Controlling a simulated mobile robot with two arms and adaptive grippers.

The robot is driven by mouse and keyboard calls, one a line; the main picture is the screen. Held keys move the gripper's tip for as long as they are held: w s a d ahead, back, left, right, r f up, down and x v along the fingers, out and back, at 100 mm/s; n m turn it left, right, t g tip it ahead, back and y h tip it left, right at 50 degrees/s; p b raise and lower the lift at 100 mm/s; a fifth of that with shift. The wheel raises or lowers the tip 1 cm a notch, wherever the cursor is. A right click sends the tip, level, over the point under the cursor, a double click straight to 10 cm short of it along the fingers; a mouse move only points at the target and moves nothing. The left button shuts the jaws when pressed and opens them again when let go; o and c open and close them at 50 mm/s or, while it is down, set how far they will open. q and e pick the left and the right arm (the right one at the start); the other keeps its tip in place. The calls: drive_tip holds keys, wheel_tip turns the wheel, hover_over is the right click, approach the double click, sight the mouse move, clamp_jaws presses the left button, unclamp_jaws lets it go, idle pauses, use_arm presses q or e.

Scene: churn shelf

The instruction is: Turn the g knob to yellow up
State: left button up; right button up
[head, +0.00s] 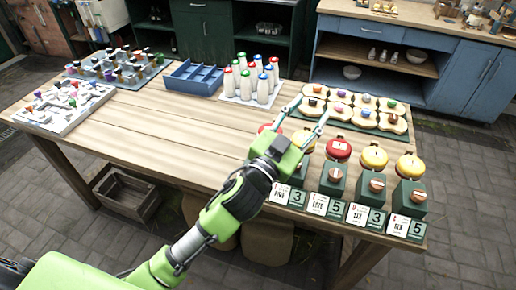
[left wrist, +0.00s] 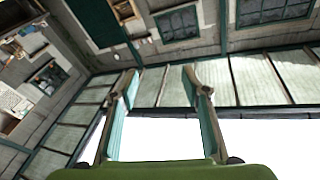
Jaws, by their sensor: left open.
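A row of dark green boxes with copper knobs stands along the table's front right edge. Clear knobs are one at left (head: 335,173), one in the middle (head: 377,184) and one at right (head: 418,195). Cards in front carry letters too small to read, so I cannot tell which knob is g. Behind them are round caps: a red one (head: 338,149), a yellow one (head: 374,157) and another yellow one (head: 410,166). My left gripper (head: 311,106) is open and empty above the row's left end, hiding part of it. Its spread fingers show in the left wrist view (left wrist: 161,73).
A tray of bread-like pieces with coloured tops (head: 352,108) lies behind the gripper. White bottles with red and blue caps (head: 262,88), a blue divided crate (head: 193,77) and peg boards (head: 66,106) stand farther left. The table's middle (head: 170,130) is clear.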

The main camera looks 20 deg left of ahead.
use_arm(q)
drive_tip(key=s+d+r+m+g+h, duration=0.2)
drive_tip(key=d+r+m+g+h, duration=0.1)
drive_tip(key=d+r+m+h, duration=0.65)
drive_tip(key=s+d+f+m+g+h, duration=0.2)
drive_tip(key=s+d+m+g+h, duration=0.3)
drive_tip(key=d+m+g, duration=0.65)
drive_tip(key=w+a+f+m+g+y, duration=0.1)
drive_tip(key=a+f+m+g+y, duration=0.4)
drive_tip(key=a+f+y, duration=0.65)
drive_tip(key=w+a+r+n+y, duration=0.1)
drive_tip(key=w+a+n+y, duration=0.15)
drive_tip(key=a, duration=0.45)
drive_tip(key=w+a+n+y, duration=0.1)
drive_tip(key=a+y, duration=0.3)
drive_tip(key=a, duration=0.4)
drive_tip(key=w+a+r+n+y, duration=0.1)
drive_tip(key=w+a+n+y, duration=0.15)
drive_tip(key=a, duration=0.45)
drive_tip(key=shift+t+y, duration=0.25)
drive_tip(key=shift+y, duration=0.05)
wheel_tip(320, 180, down, 14)
drive_tip(key=p, duration=0.4)
drive_tip(key=shift+s+d+r, duration=0.1)
drive_tip(key=shift+d+r, duration=0.05)
